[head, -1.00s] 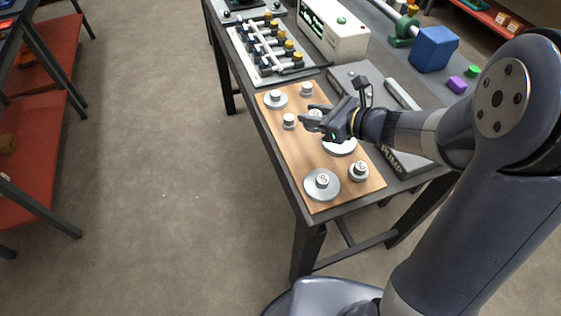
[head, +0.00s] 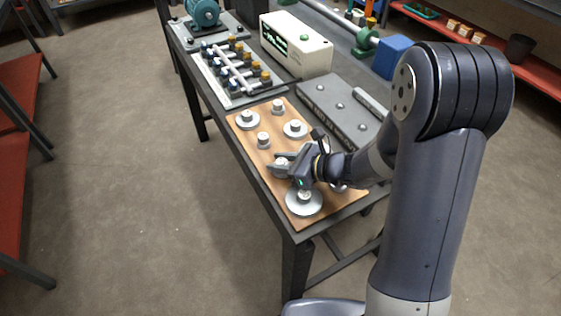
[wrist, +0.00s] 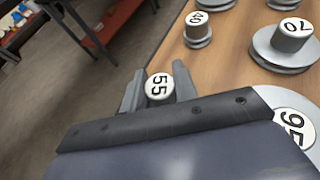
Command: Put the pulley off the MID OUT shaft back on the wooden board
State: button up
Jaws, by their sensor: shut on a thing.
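My gripper (head: 281,164) is over the left-middle part of the wooden board (head: 272,184), with the arm reaching in from the right. It is shut on a grey pulley with a white cap marked 55, seen between the fingers in the wrist view (wrist: 159,86). The pulley's lower part is hidden, and I cannot tell whether it touches the board. Other pulleys stand on the board: one marked 70 (wrist: 288,38), one marked 95 (wrist: 292,125), and a small one with an upside-down number (wrist: 198,30). I cannot make out a MID OUT label.
A large pulley (head: 304,201) sits at the board's near end. A rack with several coloured knobs (head: 236,72), a cream instrument box (head: 296,45) and a grey slab unit (head: 340,108) stand beyond the board. A green motor (head: 203,13) is at the far end. Free floor lies left.

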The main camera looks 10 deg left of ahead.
jog(key=shift+f, duration=0.1)
jog(key=o, duration=1)
jog(key=shift+o, duration=0.2)
jog(key=shift+r, duration=0.2)
jog(key=v, duration=1.2)
jog(key=shift+s+f, duration=0.1)
